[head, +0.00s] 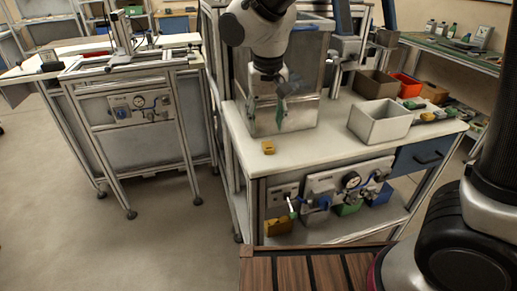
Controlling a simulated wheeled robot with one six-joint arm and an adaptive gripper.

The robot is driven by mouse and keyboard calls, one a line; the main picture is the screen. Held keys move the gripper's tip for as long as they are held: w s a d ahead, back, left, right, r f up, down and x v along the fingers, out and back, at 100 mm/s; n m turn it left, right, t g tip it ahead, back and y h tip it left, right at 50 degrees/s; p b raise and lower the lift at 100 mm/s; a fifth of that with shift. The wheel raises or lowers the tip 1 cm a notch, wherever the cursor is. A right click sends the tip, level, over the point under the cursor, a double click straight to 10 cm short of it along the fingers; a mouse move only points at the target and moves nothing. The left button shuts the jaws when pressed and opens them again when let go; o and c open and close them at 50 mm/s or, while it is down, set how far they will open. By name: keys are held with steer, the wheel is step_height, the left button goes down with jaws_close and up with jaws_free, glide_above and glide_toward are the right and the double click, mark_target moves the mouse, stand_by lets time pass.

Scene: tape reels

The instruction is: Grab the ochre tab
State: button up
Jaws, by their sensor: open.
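The ochre tab (268,147) is a small yellow-brown block lying on the pale bench top (315,148), close to its front left edge. My gripper (266,117) points down with its two fingers spread and nothing visible between them. In the head view it appears above the tab and apart from it, in front of a grey metal box. How far the gripper is from the tab in depth is hard to tell.
A pale open bin (381,122) stands to the right on the bench. Several small green and yellow pieces (432,116) lie near the right end, with brown and red bins (408,85) behind. A large grey enclosure (300,108) stands behind my gripper. The bench front around the tab is clear.

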mark_target(268, 146)
steer(key=shift+f+m, duration=0.25)
steer(key=shift+m, duration=0.05)
steer(key=f, duration=0.5)
steer(key=d+f, duration=0.1)
steer(key=f, duration=0.1)
steer(key=shift+w+f, duration=0.15)
steer(key=shift+w, duration=0.25)
steer(key=c, duration=0.8)
